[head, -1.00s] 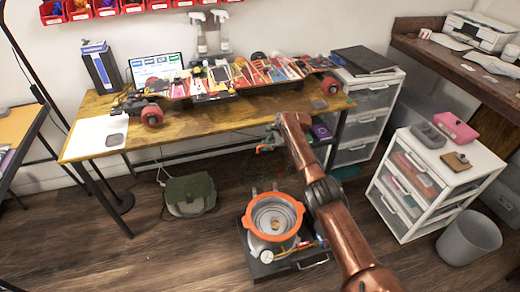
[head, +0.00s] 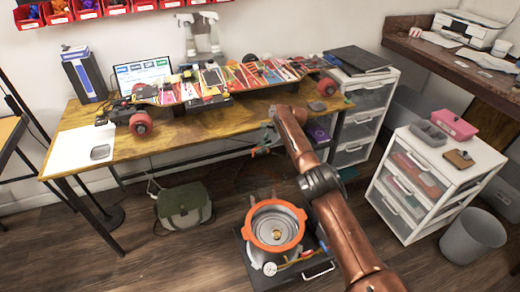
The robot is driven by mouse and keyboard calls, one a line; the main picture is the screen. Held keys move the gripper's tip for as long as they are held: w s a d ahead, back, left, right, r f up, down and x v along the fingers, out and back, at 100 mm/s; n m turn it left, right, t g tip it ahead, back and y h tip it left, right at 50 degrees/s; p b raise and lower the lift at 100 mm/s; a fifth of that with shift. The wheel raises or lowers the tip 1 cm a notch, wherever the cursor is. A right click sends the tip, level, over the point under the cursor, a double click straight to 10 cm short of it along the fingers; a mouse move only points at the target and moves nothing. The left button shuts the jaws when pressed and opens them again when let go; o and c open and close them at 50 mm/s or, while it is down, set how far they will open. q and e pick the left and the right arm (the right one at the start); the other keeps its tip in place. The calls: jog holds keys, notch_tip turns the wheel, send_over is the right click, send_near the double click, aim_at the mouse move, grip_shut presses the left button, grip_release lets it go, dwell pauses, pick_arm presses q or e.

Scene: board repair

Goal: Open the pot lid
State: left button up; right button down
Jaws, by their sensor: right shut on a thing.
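The pot (head: 250,246) stands on the floor in the lower middle, with a wide orange rim (head: 250,225). Inside the rim is a grey round surface with a small brass-coloured piece at its centre; I cannot tell whether this is a lid or the inside. My right gripper (head: 262,149) is beyond and above the pot, apart from it, near the desk's front edge. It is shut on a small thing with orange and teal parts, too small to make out. My copper-coloured right arm passes just right of the pot. My left gripper is out of view.
The pot is on a dark low base (head: 306,277). A wooden desk (head: 210,123) carries a skateboard (head: 185,88) and a laptop (head: 142,72). A green bag (head: 184,203) lies left of the pot. White drawers (head: 420,190) and a grey bin (head: 473,236) stand at right.

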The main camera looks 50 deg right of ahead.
jog(key=c, duration=2)
grip_release()
jog(key=shift+c, duration=0.2)
jog(key=shift+a+r, duration=0.1)
jog(key=shift+a, duration=0.05)
jog(key=shift+s+r, duration=0.1)
jog(key=shift+r, duration=0.25)
jog(key=v, duration=1.1)
jog(key=shift+s+d, duration=0.15)
jog(key=shift+d, duration=0.1)
jog(key=shift+c, duration=0.2)
